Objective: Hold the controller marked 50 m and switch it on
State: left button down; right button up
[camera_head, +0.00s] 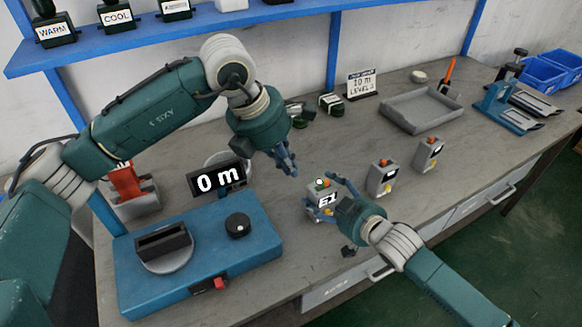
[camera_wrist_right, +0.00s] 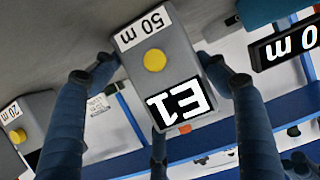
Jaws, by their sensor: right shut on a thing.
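The grey controller marked 50 m (camera_wrist_right: 172,65) is between the two fingers of my right gripper (camera_wrist_right: 165,75), which is shut on it. Its label and lit E1 display are upside down in the right wrist view, with a yellow round button between them. In the head view the same controller (camera_head: 318,187) stands near the middle of the bench, and my right gripper (camera_head: 325,198) reaches it from the lower right. I cannot tell whether it touches the bench. My left gripper (camera_head: 288,163) points down, above and left of the controller, apart from it; its finger opening is unclear.
Two similar grey controllers (camera_head: 382,177) (camera_head: 429,153) stand to the right; one marked 20 m (camera_wrist_right: 22,122) shows in the wrist view. A blue station (camera_head: 200,260) with a knob and a 0 m display (camera_head: 217,180) is at left. A grey tray (camera_head: 405,118) lies behind.

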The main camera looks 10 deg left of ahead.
jog(key=o, duration=1.3)
jog(key=shift+s+d, duration=0.1)
